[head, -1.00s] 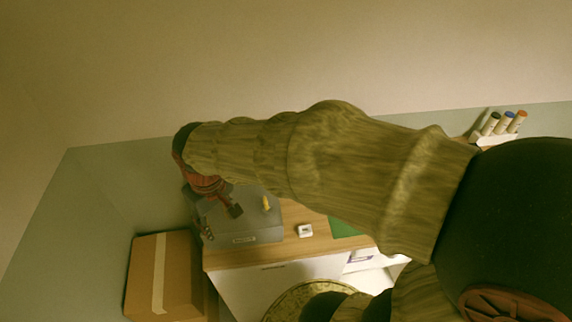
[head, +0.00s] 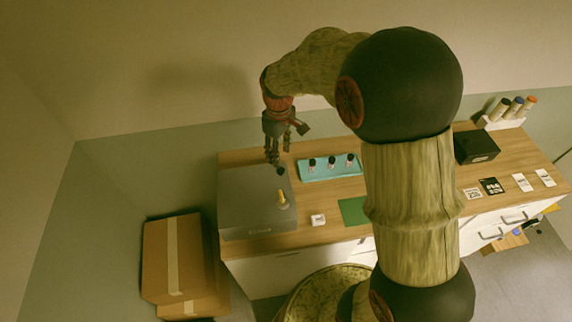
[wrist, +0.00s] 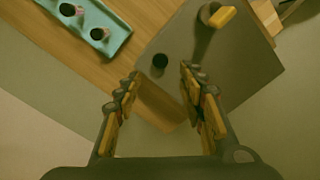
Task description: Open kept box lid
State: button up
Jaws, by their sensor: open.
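A grey box (head: 250,212) stands at the left end of the wooden table, with a small label on its front that I cannot read. A yellow upright handle (head: 282,198) is on its flat top, and a dark round spot (head: 281,171) shows near its back edge. In the wrist view the grey top (wrist: 225,65), the yellow handle (wrist: 222,16) and the dark spot (wrist: 160,60) lie beyond the fingertips. My gripper (head: 280,150) points down above the back of the box, apart from the handle. It is open and empty in the wrist view (wrist: 160,88).
A teal tray (head: 315,178) with dark-capped bottles stands behind, right of the box. A small white item (head: 318,220) and a green mat (head: 352,211) lie in front. A black box (head: 476,147), cards and a tube rack (head: 500,123) are farther right. Cardboard boxes (head: 190,258) stand at left.

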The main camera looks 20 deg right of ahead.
aim_at(280, 170)
notch_tip(280, 170, down, 8)
jog(key=shift+r, duration=0.15)
dwell(0.3)
jog(key=c, duration=0.3)
grip_shut()
dwell(0.6)
